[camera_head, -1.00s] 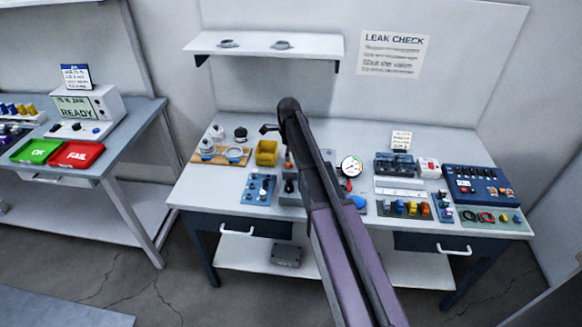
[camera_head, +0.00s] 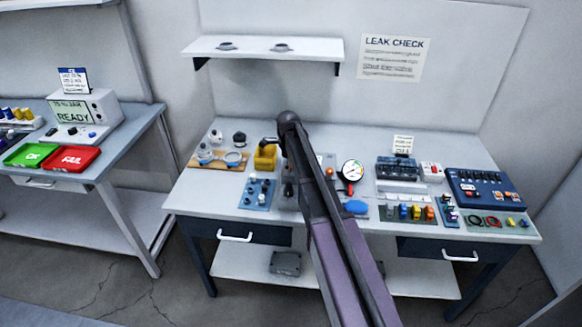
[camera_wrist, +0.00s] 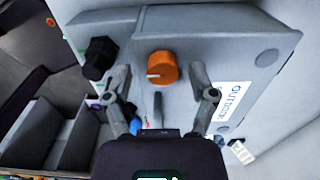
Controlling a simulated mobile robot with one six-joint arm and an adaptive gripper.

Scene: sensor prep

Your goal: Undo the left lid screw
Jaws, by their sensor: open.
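In the wrist view my gripper (camera_wrist: 160,82) is open and empty, with one finger on each side of an orange knob (camera_wrist: 162,68). The knob stands on a pale grey housing (camera_wrist: 210,45) with a white label (camera_wrist: 234,100). I cannot tell whether the fingers touch the knob or housing. A grey peg-like part (camera_wrist: 158,108) shows between the fingers. Round grey discs, one at the upper right (camera_wrist: 267,57), sit on the housing; I cannot tell whether any is the left lid screw.
A black knob (camera_wrist: 100,57) stands close to the left finger. In the head view the yellow bin (camera_head: 265,158), a blue plate with knobs (camera_head: 258,194) and a round gauge (camera_head: 352,171) stand near my arm. A shelf (camera_head: 262,48) hangs above the bench.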

